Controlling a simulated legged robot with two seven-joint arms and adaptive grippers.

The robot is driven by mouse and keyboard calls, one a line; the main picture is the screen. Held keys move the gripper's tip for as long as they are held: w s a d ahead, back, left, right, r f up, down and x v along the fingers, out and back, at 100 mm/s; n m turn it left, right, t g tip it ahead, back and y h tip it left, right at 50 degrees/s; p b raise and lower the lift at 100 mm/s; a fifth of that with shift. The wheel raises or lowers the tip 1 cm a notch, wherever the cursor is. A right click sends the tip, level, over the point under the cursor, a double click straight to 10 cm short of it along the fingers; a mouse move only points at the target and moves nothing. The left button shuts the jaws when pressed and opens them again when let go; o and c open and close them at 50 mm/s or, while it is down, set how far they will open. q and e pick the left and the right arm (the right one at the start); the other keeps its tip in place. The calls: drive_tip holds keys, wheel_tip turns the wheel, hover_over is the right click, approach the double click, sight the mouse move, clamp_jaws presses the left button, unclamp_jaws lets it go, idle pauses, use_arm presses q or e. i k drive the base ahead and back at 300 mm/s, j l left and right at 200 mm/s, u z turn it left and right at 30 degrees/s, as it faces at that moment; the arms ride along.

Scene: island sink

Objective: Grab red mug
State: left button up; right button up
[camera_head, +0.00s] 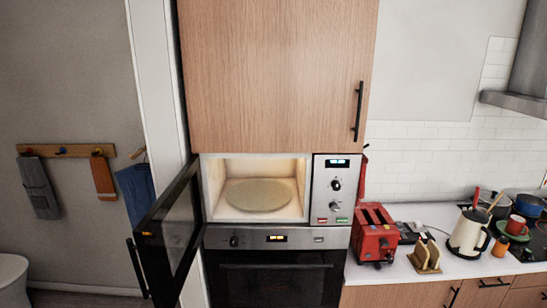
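A small red mug (516,225) stands on the counter at the far right of the head view. It is beside a cream kettle (467,232) and just in front of a dark blue pot (528,206). Neither of my grippers shows in this view.
An open, lit microwave (258,217) holds only its round turntable (258,195); its door (170,235) swings out to the left. A red toaster (375,238), a wooden rack (425,255) and an orange cup (501,246) stand on the counter. An oven (275,280) sits below the microwave.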

sight(515, 223)
drive_tip(key=j+z, duration=0.45)
drive_tip(key=j, duration=1.9)
drive_tip(key=z, duration=1.5)
drive_tip(key=i+l+z, duration=0.3)
drive_tip(key=i+z, duration=0.2)
drive_tip(key=i, duration=0.45)
drive_tip(key=i+z, duration=0.5)
drive_tip(key=i, duration=0.4)
drive_tip(key=i+u, duration=0.1)
drive_tip(key=i, duration=1)
drive_tip(key=i+l+u, duration=0.1)
drive_tip(key=i, duration=1.05)
drive_tip(key=i+u, duration=0.9)
drive_tip(key=i+l+u, duration=0.65)
drive_tip(key=u, duration=0.2)
drive_tip(key=i, duration=0.1)
